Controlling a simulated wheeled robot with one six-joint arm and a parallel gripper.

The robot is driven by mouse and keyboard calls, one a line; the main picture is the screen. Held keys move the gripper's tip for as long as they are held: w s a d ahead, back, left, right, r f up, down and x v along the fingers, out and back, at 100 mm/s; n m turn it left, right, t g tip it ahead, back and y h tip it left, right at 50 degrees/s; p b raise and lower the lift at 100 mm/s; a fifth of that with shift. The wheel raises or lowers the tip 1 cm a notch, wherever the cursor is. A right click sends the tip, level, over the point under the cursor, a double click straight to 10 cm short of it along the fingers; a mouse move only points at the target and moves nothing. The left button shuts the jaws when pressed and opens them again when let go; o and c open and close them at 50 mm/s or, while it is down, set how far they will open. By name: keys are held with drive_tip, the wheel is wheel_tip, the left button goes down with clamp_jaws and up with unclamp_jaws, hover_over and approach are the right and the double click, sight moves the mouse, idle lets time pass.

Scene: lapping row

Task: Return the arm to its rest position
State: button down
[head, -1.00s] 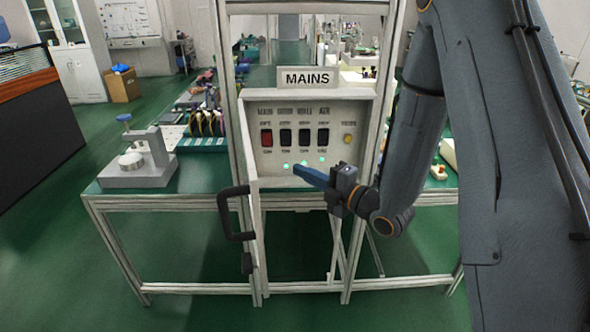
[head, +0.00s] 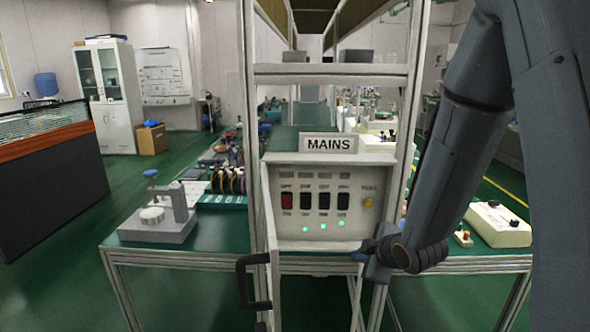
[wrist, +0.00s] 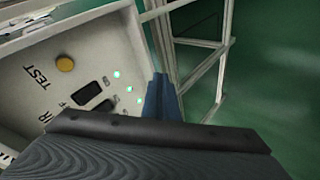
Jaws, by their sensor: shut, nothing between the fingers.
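My gripper (head: 364,262) is at the lower right corner of the MAINS switch panel (head: 281,238) in the head view, in front of it. In the wrist view, its blue fingers (wrist: 160,99) are together with nothing between them. My arm comes down from the upper right. The panel has a red switch (head: 287,201), three black switches, a yellow TEST button (head: 368,202) and three lit green lamps. The panel also shows in the wrist view (wrist: 40,92), tilted, with its TEST button (wrist: 65,63) and lit lamps. I cannot tell whether the fingers touch the panel.
An open panel door with a black handle (head: 252,284) stands left of the gripper. A grey dial gauge stand (head: 160,226) sits on the green bench to the left. A cream box (head: 497,224) lies to the right. A metal frame post rises beside the panel.

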drive_tip(key=s+d+r+m+g+h, duration=0.1)
drive_tip(key=s+m+g, duration=0.3)
drive_tip(key=s+m, duration=0.3)
drive_tip(key=s+d+r+m+g+h, duration=0.1)
drive_tip(key=s+m+g, duration=0.3)
drive_tip(key=s, duration=1.1)
drive_tip(key=m, duration=0.3)
drive_tip(key=shift+s+d+g+h, duration=0.15)
drive_tip(key=shift+d+g+h, duration=0.05)
drive_tip(key=shift+g+h, duration=0.2)
drive_tip(key=shift+d, duration=0.15)
